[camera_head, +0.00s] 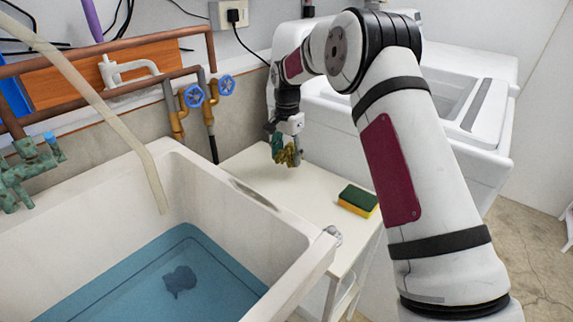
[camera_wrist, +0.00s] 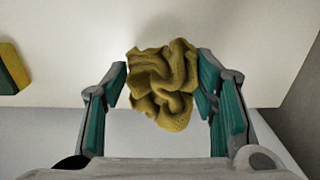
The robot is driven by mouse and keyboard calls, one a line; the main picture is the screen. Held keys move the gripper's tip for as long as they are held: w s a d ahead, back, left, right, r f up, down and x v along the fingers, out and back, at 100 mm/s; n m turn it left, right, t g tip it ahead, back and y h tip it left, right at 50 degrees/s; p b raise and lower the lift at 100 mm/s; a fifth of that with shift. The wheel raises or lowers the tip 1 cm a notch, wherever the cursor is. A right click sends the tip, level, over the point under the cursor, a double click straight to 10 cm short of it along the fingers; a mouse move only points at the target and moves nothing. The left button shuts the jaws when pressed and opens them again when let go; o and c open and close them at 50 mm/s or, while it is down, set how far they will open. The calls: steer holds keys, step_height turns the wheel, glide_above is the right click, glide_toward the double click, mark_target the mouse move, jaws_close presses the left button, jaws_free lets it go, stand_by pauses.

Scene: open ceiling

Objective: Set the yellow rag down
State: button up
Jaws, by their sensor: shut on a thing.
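The yellow rag (camera_wrist: 163,85) is a crumpled mustard-coloured cloth between the two teal-padded fingers of my gripper (camera_wrist: 160,90) in the wrist view. My gripper is shut on it. In the head view the rag (camera_head: 289,156) shows small at the end of my gripper (camera_head: 284,150), over the far part of the white side table (camera_head: 262,178). I cannot tell whether the rag touches the table top.
A green and yellow sponge (camera_head: 358,200) lies on the table's right side; it also shows in the wrist view (camera_wrist: 12,70). A sink (camera_head: 90,195) with blue water stands left. A white washing machine (camera_head: 465,125) stands behind. The table's middle is clear.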

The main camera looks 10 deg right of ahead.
mark_target(287, 162)
steer(key=shift+w+f, duration=0.1)
steer(key=shift+w, duration=0.25)
steer(key=shift+f+b, duration=0.35)
steer(key=shift+f, duration=1.3)
steer(key=shift+f, duration=0.2)
steer(key=o, duration=0.7)
step_height(287, 162, up, 13)
steer(key=shift+f+p, duration=0.2)
steer(key=shift+p, duration=0.7)
